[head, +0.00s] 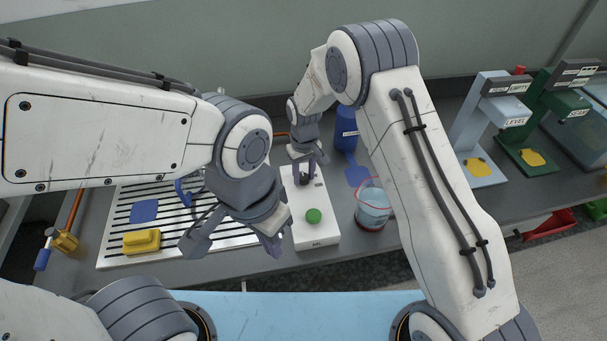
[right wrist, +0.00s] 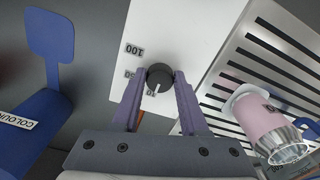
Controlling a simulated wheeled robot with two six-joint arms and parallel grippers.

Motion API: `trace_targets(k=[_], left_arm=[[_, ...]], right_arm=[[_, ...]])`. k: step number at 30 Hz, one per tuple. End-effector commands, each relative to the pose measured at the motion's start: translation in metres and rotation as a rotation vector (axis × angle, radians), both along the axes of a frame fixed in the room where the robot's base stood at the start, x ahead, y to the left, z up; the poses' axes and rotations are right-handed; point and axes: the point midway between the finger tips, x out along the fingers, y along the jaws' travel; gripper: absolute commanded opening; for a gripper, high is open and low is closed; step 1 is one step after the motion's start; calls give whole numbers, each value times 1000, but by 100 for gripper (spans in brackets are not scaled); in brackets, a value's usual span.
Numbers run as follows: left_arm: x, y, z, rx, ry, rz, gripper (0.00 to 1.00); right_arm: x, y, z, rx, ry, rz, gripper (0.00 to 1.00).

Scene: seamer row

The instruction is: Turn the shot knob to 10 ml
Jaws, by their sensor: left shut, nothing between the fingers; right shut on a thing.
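The white box (head: 315,235) has a green button (head: 314,215) at its near end and the dark shot knob (head: 304,179) at its far end. In the right wrist view the knob (right wrist: 160,74) is round and black, with a pale pointer line. The line points down and slightly left, toward a small label (right wrist: 151,93) that seems to read 10. Other labels beside it read 100 and 50. My right gripper (head: 305,168) is shut on the knob, a finger on each side. My left gripper (head: 272,245) is shut and empty, left of the box's near end.
A slotted white tray (head: 115,240) with a yellow block (head: 142,241) lies left of the box. A beaker of bluish liquid (head: 373,205) stands close on the right. A blue bottle (head: 346,130) is behind. Labelled grey and green machines stand at the far right.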

Motion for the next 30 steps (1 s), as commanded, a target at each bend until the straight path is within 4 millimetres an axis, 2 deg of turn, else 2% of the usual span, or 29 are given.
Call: trace_targets(k=[5, 6, 7, 8, 17, 20, 23, 30], left_arm=[[0, 0, 0, 0, 0, 0, 0], [0, 0, 0, 0, 0, 0, 0], [0, 0, 0, 0, 0, 0, 0], [0, 0, 0, 0, 0, 0, 0], [0, 0, 0, 0, 0, 0, 0], [0, 0, -2, 0, 0, 0, 0], [0, 0, -6, 0, 0, 0, 0], [0, 0, -15, 0, 0, 0, 0]], right_arm=[[0, 0, 1, 0, -1, 4, 0], [0, 0, 1, 0, -1, 4, 55], [0, 0, 1, 0, -1, 4, 66], [0, 0, 1, 0, -1, 3, 74], [0, 0, 1, 0, -1, 2, 74], [1, 0, 6, 1, -4, 1, 74], [1, 1, 20, 1, -5, 1, 74], [1, 1, 68, 2, -6, 2, 74]])
